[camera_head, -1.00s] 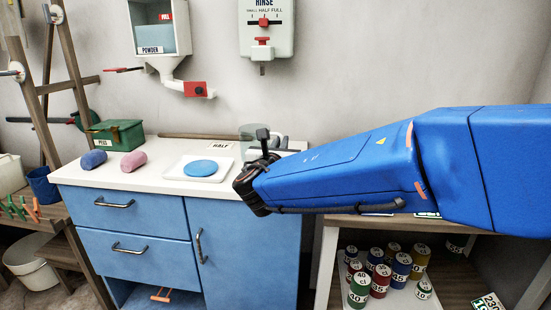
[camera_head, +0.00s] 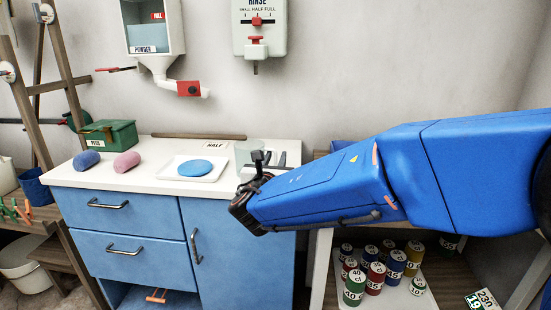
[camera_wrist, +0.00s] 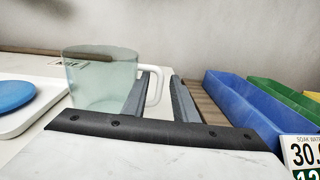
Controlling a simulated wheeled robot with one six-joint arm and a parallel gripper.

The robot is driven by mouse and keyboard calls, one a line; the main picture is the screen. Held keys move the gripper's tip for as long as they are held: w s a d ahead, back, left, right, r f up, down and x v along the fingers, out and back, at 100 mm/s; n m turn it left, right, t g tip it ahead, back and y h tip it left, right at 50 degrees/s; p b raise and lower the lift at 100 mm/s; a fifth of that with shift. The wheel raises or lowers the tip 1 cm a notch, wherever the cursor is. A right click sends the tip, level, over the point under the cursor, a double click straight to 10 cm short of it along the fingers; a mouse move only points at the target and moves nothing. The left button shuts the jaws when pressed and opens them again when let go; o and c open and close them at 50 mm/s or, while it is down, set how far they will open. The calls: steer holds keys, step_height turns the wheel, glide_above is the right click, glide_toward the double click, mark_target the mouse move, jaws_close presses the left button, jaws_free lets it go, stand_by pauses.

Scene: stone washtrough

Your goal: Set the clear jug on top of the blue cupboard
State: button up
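The clear jug (camera_head: 245,153) stands upright at the right end of the white top of the blue cupboard (camera_head: 240,240). In the wrist view the jug (camera_wrist: 98,85) is left of my fingers, with its white handle (camera_wrist: 157,88) showing between them. My gripper (camera_head: 270,160) is at the jug's right side. In the wrist view the fingers of my gripper (camera_wrist: 163,77) are apart, with a gap between the handle and the right finger. The jug's base is partly hidden by my gripper body, so its contact with the top is hard to see.
A white tray with a blue disc (camera_head: 195,168) lies left of the jug. Pink (camera_head: 127,161) and blue (camera_head: 86,160) rolls and a green box (camera_head: 109,133) are further left. A wooden strip (camera_head: 198,136) lies behind. A blue bin (camera_wrist: 240,105) is right of my fingers.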

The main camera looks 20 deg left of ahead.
steer(key=shift+r, duration=0.15)
